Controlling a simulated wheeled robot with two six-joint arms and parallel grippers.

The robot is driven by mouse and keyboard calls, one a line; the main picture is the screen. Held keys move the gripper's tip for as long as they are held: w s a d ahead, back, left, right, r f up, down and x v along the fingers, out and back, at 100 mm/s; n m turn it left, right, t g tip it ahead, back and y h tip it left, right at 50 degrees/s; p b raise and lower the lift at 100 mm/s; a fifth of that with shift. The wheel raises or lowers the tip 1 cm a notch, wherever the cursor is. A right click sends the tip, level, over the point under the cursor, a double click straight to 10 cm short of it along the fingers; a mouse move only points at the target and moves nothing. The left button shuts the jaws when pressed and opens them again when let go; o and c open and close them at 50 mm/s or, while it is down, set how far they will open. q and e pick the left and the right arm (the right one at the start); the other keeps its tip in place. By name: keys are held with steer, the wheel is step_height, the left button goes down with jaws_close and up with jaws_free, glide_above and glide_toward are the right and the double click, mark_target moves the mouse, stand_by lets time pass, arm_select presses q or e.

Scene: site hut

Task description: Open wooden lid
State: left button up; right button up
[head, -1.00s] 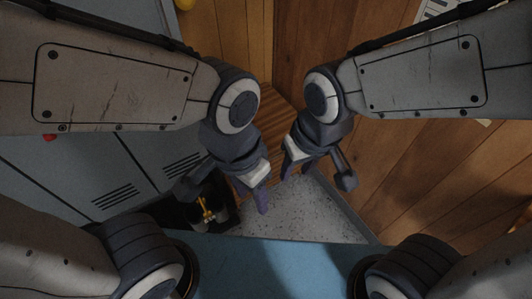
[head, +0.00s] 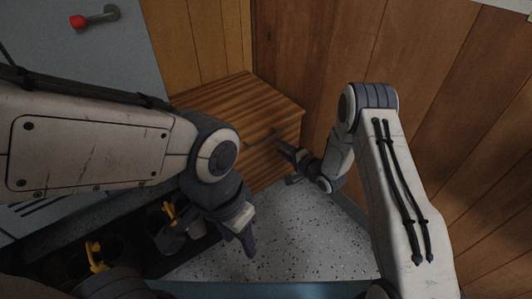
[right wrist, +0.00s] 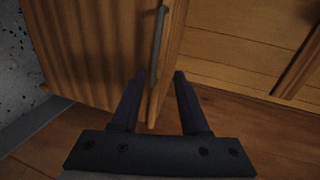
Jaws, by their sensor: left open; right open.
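A wooden chest with a striped wooden lid (head: 235,97) stands in the corner, and the lid is down. A bar handle (head: 262,137) is on the chest's front face. My right gripper (head: 283,151) is open just to the right of the handle. In the right wrist view, the handle (right wrist: 158,45) runs between the open fingers of that gripper (right wrist: 160,75), with a gap visible on at least the right side. Whether a finger touches it I cannot tell. My left gripper (head: 247,248) is open and empty above the speckled floor, away from the chest.
A dark rack (head: 125,265) with yellow-handled items lies at lower left under my left arm. A grey cabinet (head: 60,40) with a red-tipped handle (head: 78,22) stands at upper left. Wood-panelled walls (head: 430,90) close in behind and right. Speckled floor (head: 310,235) is clear.

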mark_target(266, 140)
steer(key=shift+m, duration=0.3)
steer(key=b+x, duration=0.1)
steer(key=x, duration=0.2)
steer(key=b+x, duration=0.1)
steer(key=x, duration=0.2)
steer(key=f+b+x, duration=0.1)
steer(key=b+x, duration=0.1)
steer(key=x, duration=0.2)
steer(key=shift+d+r, duration=0.1)
steer(key=shift+d, duration=0.15)
arm_select(q)
step_height(266, 140, down, 5)
steer(key=shift+r, duration=0.15)
arm_select(e)
steer(key=shift+w+a, duration=0.2)
jaws_close()
steer(key=shift+d, duration=0.1)
